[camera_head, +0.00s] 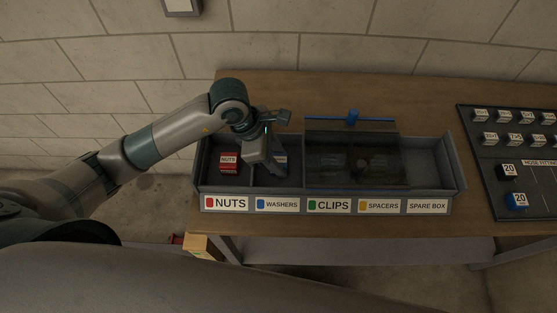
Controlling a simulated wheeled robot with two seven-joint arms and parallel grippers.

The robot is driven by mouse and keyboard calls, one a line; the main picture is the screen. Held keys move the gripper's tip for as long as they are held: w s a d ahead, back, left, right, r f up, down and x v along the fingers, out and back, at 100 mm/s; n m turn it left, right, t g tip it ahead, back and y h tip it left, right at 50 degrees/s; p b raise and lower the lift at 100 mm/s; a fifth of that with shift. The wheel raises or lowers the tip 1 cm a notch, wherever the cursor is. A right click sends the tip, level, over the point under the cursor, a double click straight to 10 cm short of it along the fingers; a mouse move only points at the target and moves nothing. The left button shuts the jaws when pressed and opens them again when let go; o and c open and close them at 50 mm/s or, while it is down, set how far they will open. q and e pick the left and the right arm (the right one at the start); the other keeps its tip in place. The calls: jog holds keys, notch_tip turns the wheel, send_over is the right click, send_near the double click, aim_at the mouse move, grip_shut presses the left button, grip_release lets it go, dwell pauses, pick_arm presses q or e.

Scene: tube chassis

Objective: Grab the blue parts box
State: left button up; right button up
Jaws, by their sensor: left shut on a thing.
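The blue parts box (281,157) sits in the washers compartment of the grey divided tray (430,189), mostly hidden behind my left gripper. My left gripper (274,164) reaches down into that compartment from above and is shut on the blue box. Whether the box is lifted off the tray floor I cannot tell. My right gripper is not in view.
A red box (229,163) labelled NUTS stands in the left compartment. A dark see-through cover (352,160) with a blue bar (352,117) behind it spans the middle compartments. The spare compartment at right looks empty. A dark board (510,150) with labelled blocks lies at right.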

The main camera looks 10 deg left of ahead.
aim_at(279, 159)
pick_arm(q)
notch_tip(279, 159, up, 8)
jog(key=b, duration=0.2)
jog(key=shift+b, duration=0.4)
jog(key=shift+r, duration=0.75)
jog(key=shift+a+f, duration=0.1)
